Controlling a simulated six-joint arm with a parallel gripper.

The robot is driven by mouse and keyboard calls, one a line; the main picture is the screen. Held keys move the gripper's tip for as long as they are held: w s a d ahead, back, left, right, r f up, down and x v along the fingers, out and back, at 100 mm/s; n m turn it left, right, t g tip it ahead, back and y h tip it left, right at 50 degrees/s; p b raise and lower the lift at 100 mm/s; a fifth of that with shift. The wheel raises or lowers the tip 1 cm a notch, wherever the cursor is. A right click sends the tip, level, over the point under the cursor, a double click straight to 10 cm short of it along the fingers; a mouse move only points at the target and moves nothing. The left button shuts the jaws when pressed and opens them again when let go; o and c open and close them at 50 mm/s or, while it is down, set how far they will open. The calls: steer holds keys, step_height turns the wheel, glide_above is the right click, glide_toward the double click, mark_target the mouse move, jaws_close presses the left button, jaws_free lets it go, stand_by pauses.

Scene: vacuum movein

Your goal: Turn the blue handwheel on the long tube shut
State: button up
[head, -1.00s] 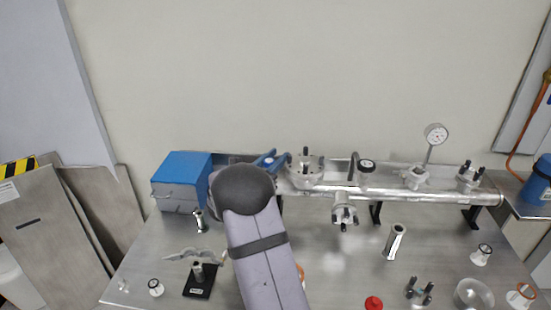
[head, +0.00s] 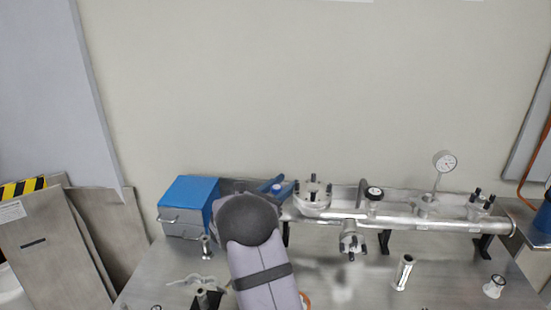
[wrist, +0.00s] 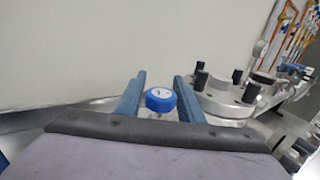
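The long tube (head: 400,221) runs horizontally along the back of the steel table. The blue handwheel (wrist: 160,98) has a white mark on its top and shows near the tube's left end, also in the head view (head: 277,188). My gripper (wrist: 160,77) has two blue fingers, one on each side of the handwheel. It is open, with a visible gap between each finger and the wheel. In the head view my gripper (head: 284,182) is at the tube's left end, and my forearm hides part of the table. Whether the fingers are level with the wheel is unclear.
A bolted flange (head: 312,193) with dark upright studs stands just right of my gripper. A pressure gauge (head: 444,161) rises further right. A blue box (head: 188,203) is close on the left. A loose metal cylinder (head: 403,271) stands in front of the tube.

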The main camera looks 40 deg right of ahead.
steer(key=shift+t, duration=0.3)
steer(key=s+a+n+t+b, duration=0.15)
steer(key=s+a, duration=0.25)
steer(key=a, duration=0.7)
step_height(320, 180, up, 20)
steer(key=d+m+g, duration=0.2)
steer(key=m+g, duration=0.5)
steer(key=g, duration=0.5)
steer(key=shift+m, duration=0.35)
steer(key=shift+w+d+f, duration=0.1)
steer(key=shift+w+d, duration=0.05)
